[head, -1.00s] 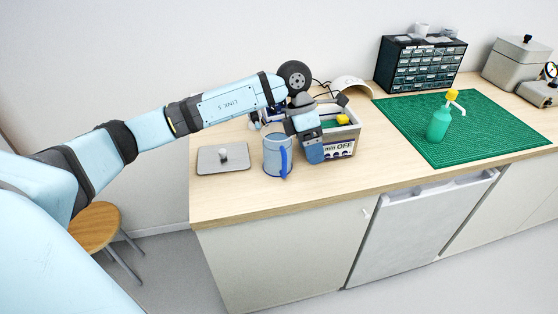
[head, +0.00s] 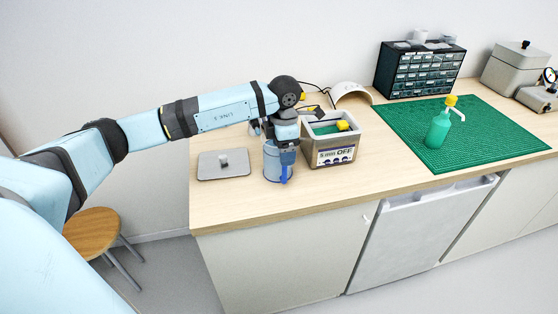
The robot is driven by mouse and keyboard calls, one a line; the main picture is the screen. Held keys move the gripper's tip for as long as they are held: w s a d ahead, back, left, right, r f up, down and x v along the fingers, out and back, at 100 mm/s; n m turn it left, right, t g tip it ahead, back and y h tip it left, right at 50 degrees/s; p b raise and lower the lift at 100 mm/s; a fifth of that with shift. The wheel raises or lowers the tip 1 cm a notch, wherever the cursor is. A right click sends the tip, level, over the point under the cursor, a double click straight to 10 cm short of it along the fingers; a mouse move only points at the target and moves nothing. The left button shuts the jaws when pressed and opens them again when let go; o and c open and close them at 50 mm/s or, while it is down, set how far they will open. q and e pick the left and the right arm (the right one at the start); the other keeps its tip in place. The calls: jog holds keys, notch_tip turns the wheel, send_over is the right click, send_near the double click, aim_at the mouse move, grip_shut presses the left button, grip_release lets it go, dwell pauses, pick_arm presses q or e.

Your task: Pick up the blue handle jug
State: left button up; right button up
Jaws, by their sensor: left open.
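The jug (head: 272,165) is grey-blue with a blue handle (head: 285,174) facing the front right. It stands upright on the wooden counter. My left gripper (head: 286,159) is over the jug's right side, pointing down at the handle. It hides the top of the handle and part of the jug's rim. The gripper is open; I cannot tell whether its fingers touch the handle. My right gripper is not in view.
A grey box (head: 335,154) with a yellow item stands just right of the jug. A flat metal lid (head: 223,165) lies to its left. A green mat (head: 500,142) with a pump bottle (head: 438,131) is farther right. A drawer cabinet (head: 421,70) stands behind.

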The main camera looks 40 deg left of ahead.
pick_arm(q)
notch_tip(320, 180, down, 5)
jog(key=shift+r, duration=0.1)
jog(key=c, duration=1.2)
jog(key=shift+c, duration=1)
jog(key=shift+r, duration=0.2)
